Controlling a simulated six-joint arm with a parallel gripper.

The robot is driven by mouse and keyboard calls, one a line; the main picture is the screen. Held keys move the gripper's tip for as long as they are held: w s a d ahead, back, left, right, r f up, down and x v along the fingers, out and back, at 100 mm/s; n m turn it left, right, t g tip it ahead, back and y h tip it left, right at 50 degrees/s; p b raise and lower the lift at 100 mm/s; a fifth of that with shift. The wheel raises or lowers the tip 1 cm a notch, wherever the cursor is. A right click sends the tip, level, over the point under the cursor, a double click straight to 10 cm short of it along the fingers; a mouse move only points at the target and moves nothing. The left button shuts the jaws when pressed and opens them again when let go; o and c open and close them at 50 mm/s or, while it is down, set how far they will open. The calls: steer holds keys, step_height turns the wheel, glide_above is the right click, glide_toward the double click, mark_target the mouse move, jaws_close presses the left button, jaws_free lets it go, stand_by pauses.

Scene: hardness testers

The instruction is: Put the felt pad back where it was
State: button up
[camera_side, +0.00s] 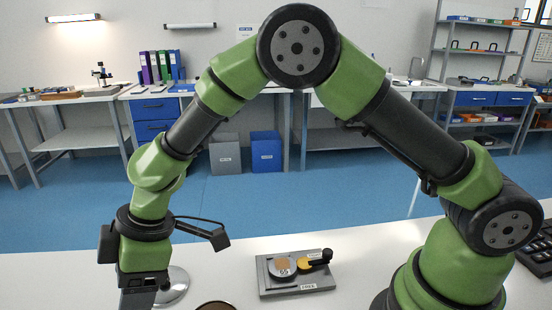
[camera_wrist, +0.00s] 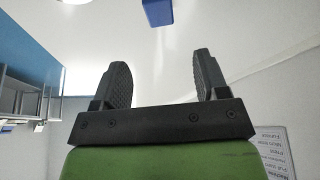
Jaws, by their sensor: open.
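A dark grey tester plate (camera_side: 325,282) lies on the white table, with a grey round disc (camera_side: 283,274) on it. A small tan patch (camera_side: 284,264) sits on the disc; it may be the felt pad, but I cannot tell. A yellow part (camera_side: 305,263) and a black-knobbed lever (camera_side: 322,256) lie beside the disc. My gripper (camera_wrist: 160,78) shows two black ridged fingers, apart and with nothing between them. In the side view it hangs left of the plate, fingertips cut off by the bottom edge.
A shiny round base (camera_side: 178,284) stands right behind my gripper. A brown-topped round thing (camera_side: 216,305) is cut off at the bottom edge. A black keyboard (camera_side: 537,250) lies at the right.

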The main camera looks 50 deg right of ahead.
steer(key=w+d+r+m+t, duration=0.2)
steer(key=d+r+m+t, duration=0.25)
steer(key=r, duration=0.55)
steer(key=w+d+r+m+t, duration=0.35)
steer(key=d+r, duration=0.25)
steer(key=r, duration=0.4)
steer(key=s+d+r+m+t+h, duration=0.2)
steer(key=s+d+r+m+h, duration=0.25)
steer(key=s+d, duration=0.4)
steer(key=s+d+f+m+g+h, duration=0.1)
steer(key=s+d+f+m+g, duration=0.2)
steer(key=s+d, duration=0.35)
steer(key=s+a+f+m+g+y, duration=0.1)
steer(key=s+a+f+m+y, duration=0.1)
steer(key=s, duration=0.8)
steer(key=shift+s+a+f+g+y, duration=0.15)
steer(key=shift+s+a+g+y, duration=0.15)
steer(key=shift+a+y, duration=0.65)
